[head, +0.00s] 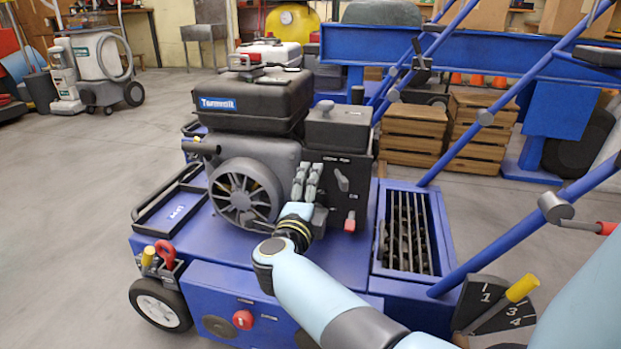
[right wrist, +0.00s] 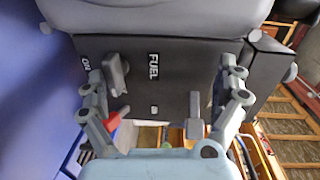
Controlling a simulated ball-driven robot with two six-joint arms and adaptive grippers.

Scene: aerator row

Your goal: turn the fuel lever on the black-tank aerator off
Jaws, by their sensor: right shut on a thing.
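The black-tank aerator has a black tank (head: 255,100), a grey engine and a blue deck. On its black control panel (head: 333,205) a grey lever (head: 342,180) stands just right of my right gripper. In the right wrist view the fuel lever (right wrist: 117,72) is between the FUEL and ON labels, close beside the left finger. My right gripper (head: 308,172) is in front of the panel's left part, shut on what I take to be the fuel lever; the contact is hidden. The fingers look apart in the wrist view (right wrist: 165,85). My left gripper is not in view.
A red-tipped lever (head: 350,221) sits low on the panel. The round fan cover (head: 243,195) is left of my gripper. A grated box (head: 407,233) and blue handle bars (head: 490,115) are to the right. A white-tank machine (head: 268,54) is behind.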

